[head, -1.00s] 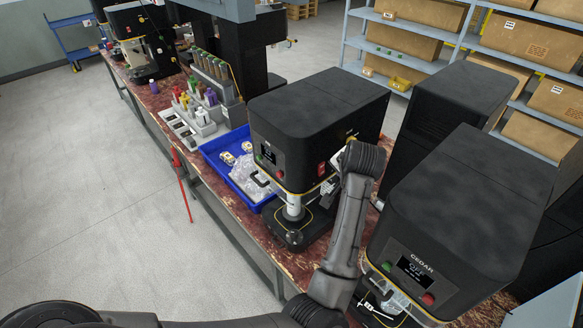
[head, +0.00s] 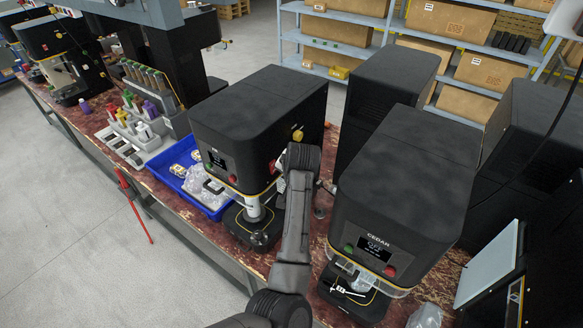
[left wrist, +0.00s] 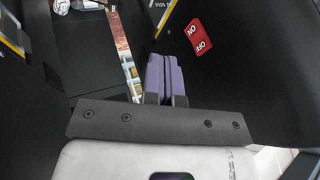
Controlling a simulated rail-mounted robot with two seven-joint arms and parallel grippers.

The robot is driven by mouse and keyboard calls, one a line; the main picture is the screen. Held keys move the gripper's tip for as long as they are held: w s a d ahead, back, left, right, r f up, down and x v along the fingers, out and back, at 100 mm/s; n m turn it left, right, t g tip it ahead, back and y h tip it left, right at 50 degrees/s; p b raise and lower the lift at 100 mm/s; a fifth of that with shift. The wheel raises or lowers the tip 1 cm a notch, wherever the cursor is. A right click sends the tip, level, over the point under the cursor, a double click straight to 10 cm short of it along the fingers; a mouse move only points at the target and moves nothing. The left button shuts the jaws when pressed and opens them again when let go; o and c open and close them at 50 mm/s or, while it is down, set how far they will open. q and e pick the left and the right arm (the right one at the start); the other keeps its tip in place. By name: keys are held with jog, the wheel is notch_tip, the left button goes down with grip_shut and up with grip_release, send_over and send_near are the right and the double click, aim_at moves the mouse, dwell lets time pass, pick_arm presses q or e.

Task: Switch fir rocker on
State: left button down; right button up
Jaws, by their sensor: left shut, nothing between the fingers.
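A red rocker marked ON and OFF (left wrist: 201,36) sits on a dark panel in the left wrist view, right of and beyond my left gripper. Which half is pressed in, I cannot tell. My left gripper (left wrist: 166,62) has purple fingers pressed together with nothing between them, apart from the rocker. In the head view my left arm stands against the right side of the black seamer (head: 250,115) left of the CEDAR one, and hides its gripper. Part of a red switch (head: 271,167) shows beside the arm. This seamer's name is not legible.
The CEDAR seamer (head: 405,190), its display reading OFF, stands close on the right, leaving a narrow gap for my arm. A yellow knob (head: 297,135) is on the left seamer's side. A blue tray (head: 162,170) with bagged items lies to its left.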

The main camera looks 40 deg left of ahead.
pick_arm(q)
jog(key=w+a+f+p, duration=0.1)
jog(key=a+f, duration=0.3)
jog(key=a, duration=0.2)
jog(key=shift+w+f+p, duration=0.2)
jog(key=shift+w+p, duration=0.15)
jog(key=shift+p, duration=0.05)
jog(key=shift+a, duration=0.1)
